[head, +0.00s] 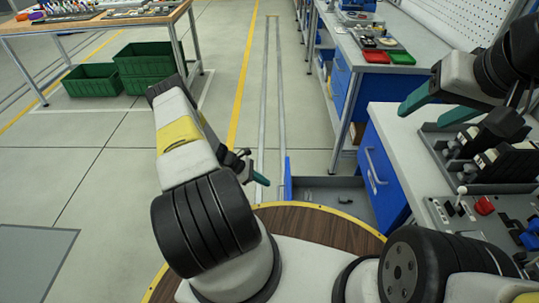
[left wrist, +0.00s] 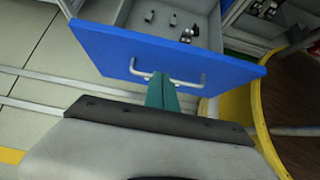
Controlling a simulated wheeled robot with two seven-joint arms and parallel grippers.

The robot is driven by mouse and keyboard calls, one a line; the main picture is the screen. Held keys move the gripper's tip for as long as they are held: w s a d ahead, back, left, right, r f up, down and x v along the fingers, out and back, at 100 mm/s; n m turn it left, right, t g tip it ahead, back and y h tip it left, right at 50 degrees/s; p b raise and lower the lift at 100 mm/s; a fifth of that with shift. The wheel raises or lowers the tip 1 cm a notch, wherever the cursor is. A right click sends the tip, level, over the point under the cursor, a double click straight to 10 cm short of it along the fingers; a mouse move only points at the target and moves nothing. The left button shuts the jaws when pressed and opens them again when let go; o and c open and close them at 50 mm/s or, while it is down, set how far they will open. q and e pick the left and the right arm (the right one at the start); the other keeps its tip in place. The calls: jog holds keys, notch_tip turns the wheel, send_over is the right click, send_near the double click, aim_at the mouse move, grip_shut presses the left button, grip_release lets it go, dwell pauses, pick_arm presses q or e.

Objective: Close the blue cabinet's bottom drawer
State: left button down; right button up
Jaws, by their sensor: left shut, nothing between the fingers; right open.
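The blue cabinet (head: 385,178) stands right of centre in the head view, under the grey worktop. Its low drawer (head: 325,203) is pulled out, with a few small dark parts inside. The drawer's blue front (left wrist: 120,50) and silver handle (left wrist: 190,84) show in the left wrist view. My left gripper (head: 262,180) is shut and empty, just outside the drawer front. In the left wrist view its teal fingers (left wrist: 162,95) overlap the handle; I cannot tell whether they touch. My right gripper (head: 438,108) is open and empty above the worktop, at the right.
The worktop (head: 393,118) carries dark fixtures and a red part (head: 484,205). Another bench with red and green trays (head: 401,58) stands behind. Green crates (head: 92,80) sit under a table at back left. The floor left of the drawer is clear.

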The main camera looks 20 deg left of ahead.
pick_arm(q)
jog(key=shift+w+d+f, duration=0.3)
jog(key=shift+d+f, duration=0.15)
jog(key=shift+d, duration=0.65)
jog(key=shift+w+d+f, duration=0.35)
jog(key=shift+d+f, duration=0.05)
jog(key=shift+d, duration=0.7)
jog(key=shift+w+d+f, duration=0.3)
jog(key=shift+d+f, duration=0.15)
jog(key=shift+d, duration=0.65)
